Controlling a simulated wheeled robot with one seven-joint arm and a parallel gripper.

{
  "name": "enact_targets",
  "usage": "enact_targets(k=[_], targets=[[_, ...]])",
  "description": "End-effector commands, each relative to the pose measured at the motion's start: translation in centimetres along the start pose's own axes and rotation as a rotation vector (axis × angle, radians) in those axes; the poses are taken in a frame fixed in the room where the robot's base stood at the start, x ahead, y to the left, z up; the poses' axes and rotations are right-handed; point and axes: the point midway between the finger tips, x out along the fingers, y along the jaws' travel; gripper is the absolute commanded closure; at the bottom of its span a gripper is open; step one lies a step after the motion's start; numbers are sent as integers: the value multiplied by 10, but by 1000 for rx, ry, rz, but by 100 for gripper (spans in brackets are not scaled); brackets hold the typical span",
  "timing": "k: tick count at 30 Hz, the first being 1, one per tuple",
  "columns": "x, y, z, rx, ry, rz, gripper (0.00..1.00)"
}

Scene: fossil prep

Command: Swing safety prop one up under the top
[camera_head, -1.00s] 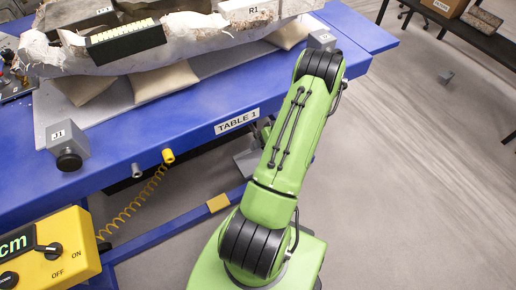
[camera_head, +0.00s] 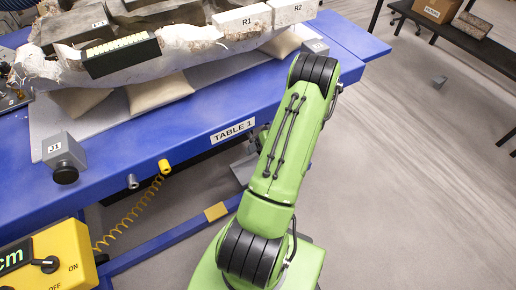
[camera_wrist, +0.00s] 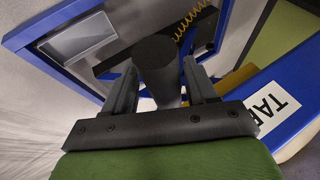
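In the wrist view my gripper (camera_wrist: 160,92) points in under the table, with a finger on each side of a dark round post (camera_wrist: 157,62). Narrow gaps show beside the post, so the fingers look open around it, not clamped. The post joins a dark crossbar (camera_wrist: 112,62); I cannot read a label naming it as safety prop one. In the head view my arm hides the gripper. A grey metal part (camera_head: 243,168) shows under the table edge beside my arm. The blue top of Table 1 (camera_head: 195,122) is above it.
A fossil block in a jacket (camera_head: 190,45) lies on cushions on the table. Grey jack J1 (camera_head: 64,152) stands at the table's left. A yellow control box (camera_head: 48,255) and coiled yellow hose (camera_head: 130,215) are at lower left.

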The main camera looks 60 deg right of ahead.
Motion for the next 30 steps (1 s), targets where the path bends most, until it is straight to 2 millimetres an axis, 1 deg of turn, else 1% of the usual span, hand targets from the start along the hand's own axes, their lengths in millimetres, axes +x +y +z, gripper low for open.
enact_targets(k=[5, 8, 11, 18, 21, 25, 27, 30], targets=[[1, -1, 1, 0, -4, -3, 43], [-7, -1, 1, 1, -3, -2, 43], [-28, 0, 0, 1, -2, 1, 43], [-98, 0, 0, 2, 0, 3, 43], [-124, 0, -1, 1, 0, 3, 43], [-147, 0, 0, 1, 0, 1, 43], [-154, 0, 0, 2, -1, -1, 43], [-158, 0, 0, 1, -2, -1, 43]])
